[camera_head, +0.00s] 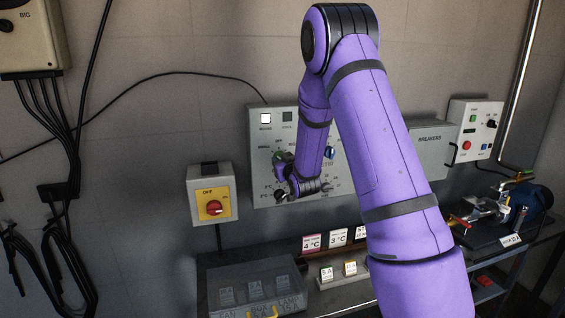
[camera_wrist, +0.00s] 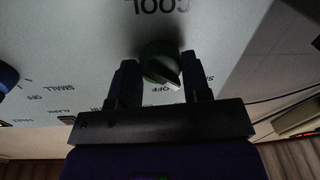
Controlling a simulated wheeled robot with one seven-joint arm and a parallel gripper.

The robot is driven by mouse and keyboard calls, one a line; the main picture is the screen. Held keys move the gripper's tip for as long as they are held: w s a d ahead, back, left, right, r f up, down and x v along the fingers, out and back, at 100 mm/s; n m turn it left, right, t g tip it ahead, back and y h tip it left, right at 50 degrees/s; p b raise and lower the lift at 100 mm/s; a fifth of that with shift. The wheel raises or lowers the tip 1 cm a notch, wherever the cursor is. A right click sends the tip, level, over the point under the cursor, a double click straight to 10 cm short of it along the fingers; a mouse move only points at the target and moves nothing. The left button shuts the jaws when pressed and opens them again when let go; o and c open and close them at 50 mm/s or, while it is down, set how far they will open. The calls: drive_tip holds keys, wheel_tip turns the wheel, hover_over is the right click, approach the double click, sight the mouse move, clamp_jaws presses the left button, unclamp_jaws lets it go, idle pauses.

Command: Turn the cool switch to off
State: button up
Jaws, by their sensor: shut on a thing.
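The cool switch is a dark green round knob (camera_wrist: 160,62) on the grey control panel (camera_head: 258,140), below the upside-down word COOL in the wrist view. My gripper (camera_wrist: 160,76) has one finger on each side of the knob and is shut on it. The knob's pale pointer slants to the lower right in the wrist view, its tip close by the OFF lettering. The lettering to the right is partly hidden by a finger. In the head view my gripper (camera_head: 281,161) is at the panel's left side, and my arm covers much of the panel.
A blue knob (camera_wrist: 7,76) sits left on the panel in the wrist view. A bench with label cards (camera_head: 338,237) and a clear box (camera_head: 255,283) stands below. A breaker box (camera_head: 430,150) is to the right.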

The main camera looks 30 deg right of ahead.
drive_tip(key=shift+a+m+t, duration=0.1)
drive_tip(key=shift+m+t, duration=0.05)
drive_tip(key=shift+m, duration=2.25)
drive_tip(key=shift+a+m+t, duration=0.1)
drive_tip(key=shift+m+t, duration=0.05)
drive_tip(key=shift+m, duration=2.25)
drive_tip(key=o, duration=0.9)
drive_tip(key=shift+s, duration=0.1)
drive_tip(key=v, duration=1)
drive_tip(key=shift+s+a+f, duration=0.1)
drive_tip(key=shift+s+a, duration=0.1)
drive_tip(key=shift+s, duration=0.05)
